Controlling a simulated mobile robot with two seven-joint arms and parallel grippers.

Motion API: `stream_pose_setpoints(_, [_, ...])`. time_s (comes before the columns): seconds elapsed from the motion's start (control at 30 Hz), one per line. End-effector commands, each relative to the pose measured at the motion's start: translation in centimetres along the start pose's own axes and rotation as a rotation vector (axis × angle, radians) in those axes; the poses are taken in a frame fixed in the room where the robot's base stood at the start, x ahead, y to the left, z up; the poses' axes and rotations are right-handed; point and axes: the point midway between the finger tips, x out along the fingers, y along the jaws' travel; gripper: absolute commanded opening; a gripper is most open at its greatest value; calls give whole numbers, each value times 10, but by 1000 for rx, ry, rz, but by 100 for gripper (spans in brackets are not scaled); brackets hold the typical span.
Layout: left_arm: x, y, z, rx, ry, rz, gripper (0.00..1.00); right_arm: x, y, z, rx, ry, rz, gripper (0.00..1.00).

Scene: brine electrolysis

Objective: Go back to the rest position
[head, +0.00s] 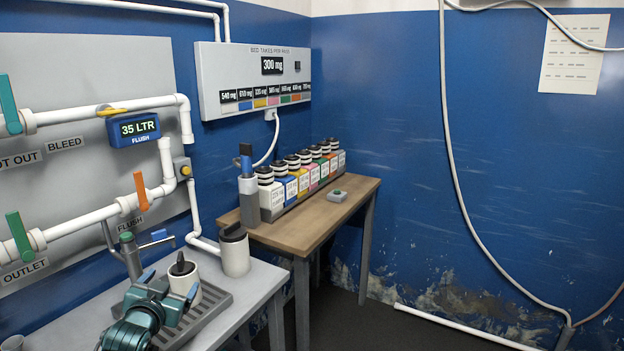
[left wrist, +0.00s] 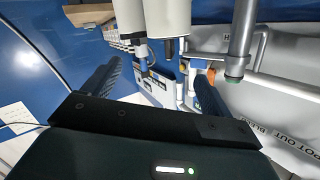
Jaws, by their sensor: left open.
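My left gripper (head: 168,288) is at the lower left of the head view, over the near end of the grey bench. Its jaws are open. In the left wrist view its two dark fingers (left wrist: 157,72) stand apart with no object gripped between them. A white cup with a black top (head: 184,276) stands on a grey ribbed tray (head: 212,306), just behind the gripper in the head view. Whether the fingers touch the cup cannot be told. My right gripper is in neither view.
A lidded white canister (head: 235,252) and a grey tap (head: 130,255) stand near the gripper. White pipes with coloured valve handles (head: 140,190) line the left wall. A wooden table (head: 325,212) holds a row of bottles (head: 290,182).

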Motion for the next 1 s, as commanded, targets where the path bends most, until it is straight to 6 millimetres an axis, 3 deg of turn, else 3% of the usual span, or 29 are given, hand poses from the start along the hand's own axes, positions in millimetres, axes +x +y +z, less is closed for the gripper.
stream_pose_setpoints(0.03, [-13,20,21,-2,-24,30,85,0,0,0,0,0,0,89])
stream_pose_setpoints(0.17, [-55,69,68,-16,-82,108,85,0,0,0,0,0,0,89])
stream_pose_setpoints(0.3, [-123,128,120,-56,-163,206,85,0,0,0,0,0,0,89])
stream_pose_setpoints(0.43, [-200,174,155,-113,-244,289,85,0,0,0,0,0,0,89])
stream_pose_setpoints(0.6, [-280,210,174,-187,-330,356,85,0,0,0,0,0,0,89])
stream_pose_setpoints(0.77, [-317,222,177,-225,-371,381,85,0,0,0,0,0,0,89])
stream_pose_setpoints(1.0, [-322,224,177,-231,-377,385,85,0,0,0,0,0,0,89])
